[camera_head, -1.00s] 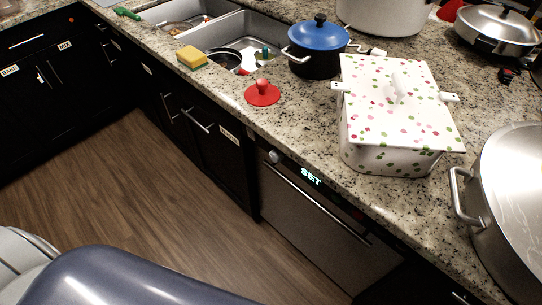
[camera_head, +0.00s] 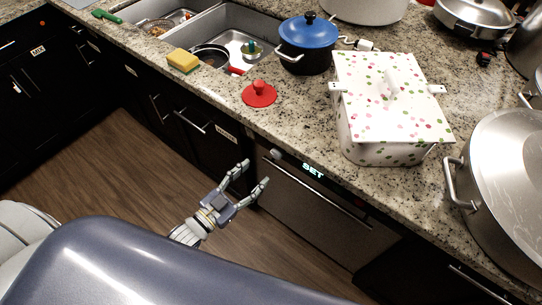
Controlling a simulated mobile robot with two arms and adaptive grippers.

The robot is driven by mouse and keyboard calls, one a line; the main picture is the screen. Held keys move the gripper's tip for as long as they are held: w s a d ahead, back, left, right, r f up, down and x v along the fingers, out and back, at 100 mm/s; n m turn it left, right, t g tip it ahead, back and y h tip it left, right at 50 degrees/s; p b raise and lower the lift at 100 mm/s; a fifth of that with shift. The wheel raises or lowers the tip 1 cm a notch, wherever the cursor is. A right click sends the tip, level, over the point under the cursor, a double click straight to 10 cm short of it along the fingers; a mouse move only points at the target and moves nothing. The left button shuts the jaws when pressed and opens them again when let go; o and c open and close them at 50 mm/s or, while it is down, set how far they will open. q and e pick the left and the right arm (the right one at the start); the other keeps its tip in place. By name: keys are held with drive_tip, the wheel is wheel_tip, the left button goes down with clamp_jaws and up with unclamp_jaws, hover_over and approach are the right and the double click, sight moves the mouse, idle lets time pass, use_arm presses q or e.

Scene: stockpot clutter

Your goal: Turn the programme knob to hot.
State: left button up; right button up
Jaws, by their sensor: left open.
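The programme knob (camera_head: 276,154) is a small round light-coloured knob at the upper left of the dishwasher front (camera_head: 320,211), under the counter edge. A lit display reading "SET" (camera_head: 313,171) is to its right. The knob's pointer and markings are too small to read. My left gripper (camera_head: 256,175) is open and empty, in front of the dishwasher's left side, just below and left of the knob in the picture. Its fingers point up and right, and it appears apart from the knob. My right gripper is not in view.
The dishwasher's long handle bar (camera_head: 318,195) runs below the display. Floor on the left is clear.

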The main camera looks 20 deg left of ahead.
sight(275, 155)
use_arm(q)
drive_tip(key=p+x, duration=0.1)
drive_tip(key=x, duration=0.7)
drive_tip(key=shift+w, duration=0.25)
drive_tip(key=c, duration=1.1)
